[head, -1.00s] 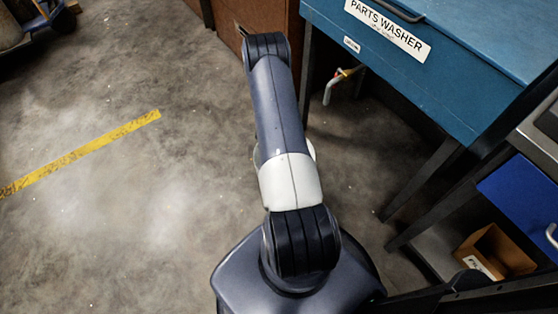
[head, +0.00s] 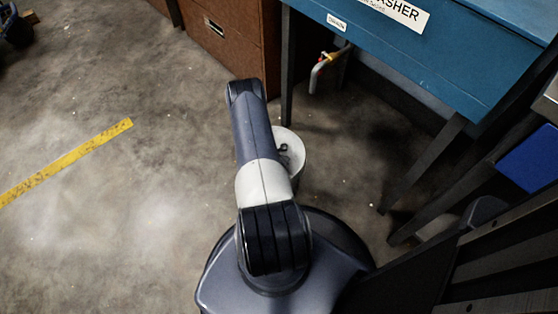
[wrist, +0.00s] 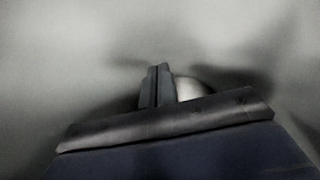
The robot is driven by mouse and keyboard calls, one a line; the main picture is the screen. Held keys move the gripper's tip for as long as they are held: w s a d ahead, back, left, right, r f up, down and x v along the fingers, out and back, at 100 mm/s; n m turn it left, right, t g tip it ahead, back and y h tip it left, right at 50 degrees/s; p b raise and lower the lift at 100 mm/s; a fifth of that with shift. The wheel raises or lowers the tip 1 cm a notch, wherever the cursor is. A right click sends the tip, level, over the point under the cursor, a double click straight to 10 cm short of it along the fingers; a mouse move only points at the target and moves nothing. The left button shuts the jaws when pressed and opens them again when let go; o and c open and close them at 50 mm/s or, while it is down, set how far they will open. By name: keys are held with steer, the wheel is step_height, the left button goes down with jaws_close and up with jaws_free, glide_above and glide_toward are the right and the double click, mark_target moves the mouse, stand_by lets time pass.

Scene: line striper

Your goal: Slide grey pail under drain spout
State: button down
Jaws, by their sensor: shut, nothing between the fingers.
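A pale grey round pail (head: 296,166) stands on the floor in the head view, partly hidden behind my arm. A small dark shape shows at its opening; I cannot tell what it is. The drain spout (head: 315,77), a pale bent pipe with red and yellow at its top, hangs under the blue parts washer (head: 440,50), beyond the pail and slightly right. My gripper (wrist: 158,70) shows in the wrist view, its fingers together and empty. A blurred pale rounded shape (wrist: 188,89), perhaps the pail, lies just right of them. The head view hides my gripper behind the arm.
Dark washer legs (head: 425,165) stand to the right, and another (head: 288,75) left of the spout. A brown cabinet (head: 225,45) stands at the back. A blue panel (head: 528,158) is at far right. Open concrete floor with a yellow stripe (head: 70,158) lies left.

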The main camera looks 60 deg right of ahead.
mark_target(293, 158)
steer(key=shift+b+x, duration=0.3)
steer(key=shift+x, duration=1.2)
steer(key=shift+d, duration=0.1)
